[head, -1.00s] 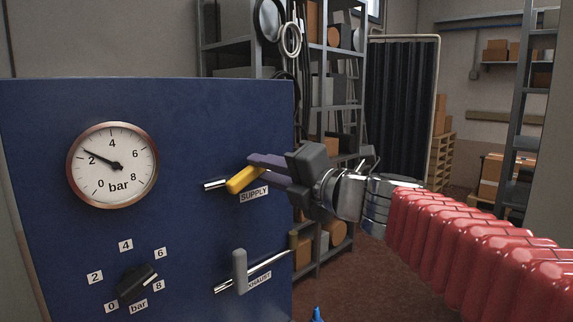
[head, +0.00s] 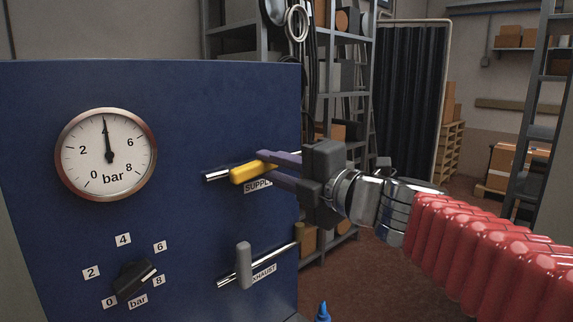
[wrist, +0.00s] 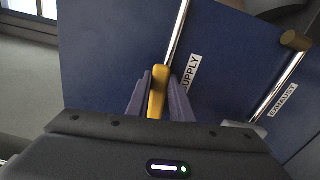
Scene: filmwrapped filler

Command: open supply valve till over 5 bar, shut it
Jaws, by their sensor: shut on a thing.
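The round pressure gauge (head: 106,154) on the blue panel (head: 200,110) has its needle pointing almost straight up, at about 4 bar. The yellow supply valve handle (head: 247,173) lies nearly along its silver pipe, beside the SUPPLY label, which is partly covered. My gripper (head: 268,169) is shut on this handle from the right. In the wrist view the yellow handle (wrist: 158,90) sits between the two purple-grey fingers (wrist: 159,95), roughly in line with the pipe.
A blue pointed object (head: 323,312) shows at the bottom edge. Shelving (head: 345,80) stands behind.

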